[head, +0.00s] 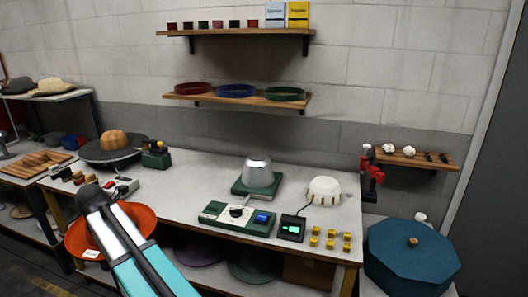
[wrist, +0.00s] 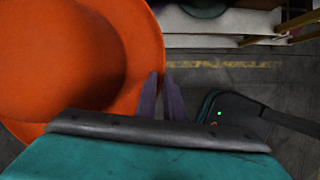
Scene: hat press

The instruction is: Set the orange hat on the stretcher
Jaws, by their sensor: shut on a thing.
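The orange hat (head: 80,236) is at the lower left in the head view, partly hidden behind my arm, with a small white tag on it. It fills the left of the wrist view (wrist: 60,75). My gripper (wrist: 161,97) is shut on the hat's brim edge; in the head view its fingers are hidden. On the bench stand a silver dome on a green base (head: 258,174) and a white dome with small pegs around its lower edge (head: 324,189). I cannot tell for certain which is the stretcher. Both are bare and well to the right of the hat.
A control box (head: 236,217) and a small unit with a green display (head: 291,228) stand in front of the domes. Several yellow blocks (head: 330,238) lie at the bench's right. A dark round stand bears a wooden block (head: 113,143). A blue octagonal box (head: 410,262) stands at right.

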